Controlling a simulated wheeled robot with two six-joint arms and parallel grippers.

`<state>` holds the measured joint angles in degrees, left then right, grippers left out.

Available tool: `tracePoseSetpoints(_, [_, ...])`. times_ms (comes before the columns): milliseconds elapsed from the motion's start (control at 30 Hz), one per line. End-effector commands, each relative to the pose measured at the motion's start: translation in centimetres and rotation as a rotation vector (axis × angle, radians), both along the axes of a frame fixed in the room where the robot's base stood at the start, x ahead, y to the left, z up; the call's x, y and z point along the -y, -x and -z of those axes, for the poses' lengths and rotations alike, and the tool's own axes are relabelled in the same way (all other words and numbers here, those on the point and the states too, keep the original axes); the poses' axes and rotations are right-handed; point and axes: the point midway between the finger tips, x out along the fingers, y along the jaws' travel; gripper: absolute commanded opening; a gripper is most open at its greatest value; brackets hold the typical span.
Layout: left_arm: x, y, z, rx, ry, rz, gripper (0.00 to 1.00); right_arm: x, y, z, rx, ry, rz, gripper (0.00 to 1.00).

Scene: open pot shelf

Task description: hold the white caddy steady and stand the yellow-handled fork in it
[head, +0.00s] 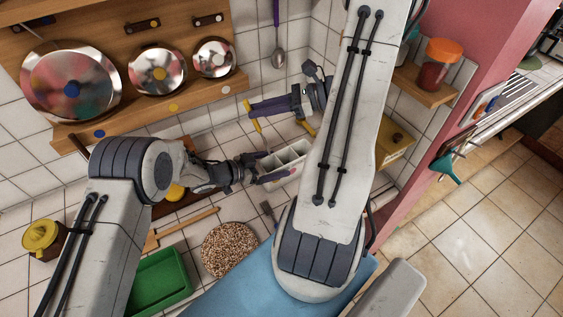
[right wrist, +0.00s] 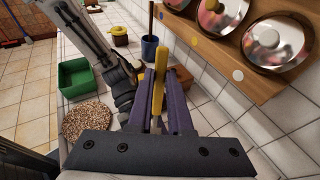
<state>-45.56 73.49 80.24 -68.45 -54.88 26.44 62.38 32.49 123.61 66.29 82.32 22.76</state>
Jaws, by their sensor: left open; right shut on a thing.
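The white caddy (head: 290,158) stands on the tiled counter in the head view, partly hidden behind my right arm. It has open compartments. My left gripper (head: 266,168) is open at the caddy's left end; I cannot tell whether its fingers touch it. My right gripper (head: 254,108) is above and behind the caddy, shut on the yellow-handled fork (head: 256,125). In the right wrist view the yellow handle (right wrist: 160,75) stands between the purple fingers. The fork's tines are not clearly visible. The caddy is not identifiable in the right wrist view.
A wooden shelf (head: 190,102) with pot lids is on the wall at left. A round speckled mat (head: 229,249) and a green tray (head: 160,283) lie in front. A yellow-lidded pot (head: 42,237) stands at far left. A blue cup (right wrist: 149,48) shows in the right wrist view.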

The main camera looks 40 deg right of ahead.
Motion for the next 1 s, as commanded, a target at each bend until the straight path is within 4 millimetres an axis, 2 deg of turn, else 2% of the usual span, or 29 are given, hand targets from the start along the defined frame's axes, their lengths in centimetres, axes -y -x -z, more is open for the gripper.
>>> tracePoseSetpoints(200, [2.6, 0.5, 1.1, 0.001, 0.0, 0.0, 1.0, 0.0, 0.0, 0.0, 0.0, 0.0, 0.0, 0.0])
tracePoseSetpoints(600, [3.3, 0.6, 1.4, -0.001, 0.0, -0.001, 1.0, 0.0, 0.0, 0.0, 0.0, 0.0, 0.0, 0.0])
tracePoseSetpoints(633, [3.3, 0.6, 1.4, -0.001, 0.0, -0.001, 0.96, 0.0, 0.0, 0.0, 0.0, 0.0, 0.0, 0.0])
tracePoseSetpoints(767, [3.3, 0.6, 1.4, -0.001, 0.0, -0.001, 0.46, 0.0, 0.0, 0.0, 0.0, 0.0, 0.0, 0.0])
tracePoseSetpoints(800, [3.3, 0.6, 1.4, -0.001, 0.0, -0.001, 0.31, 0.0, 0.0, 0.0, 0.0, 0.0, 0.0, 0.0])
tracePoseSetpoints(867, [3.3, 0.6, 1.4, -0.001, 0.0, -0.001, 0.08, 0.0, 0.0, 0.0, 0.0, 0.0, 0.0, 0.0])
tracePoseSetpoints(900, [3.3, 0.6, 1.3, -0.001, 0.0, -0.001, 0.0, 0.0, 0.0, 0.0, 0.0, 0.0, 0.0, 0.0])
tracePoseSetpoints(1000, [3.3, 0.6, 1.3, -0.001, 0.0, -0.001, 0.0, 0.0, 0.0, 0.0, 0.0, 0.0, 0.0, 0.0])
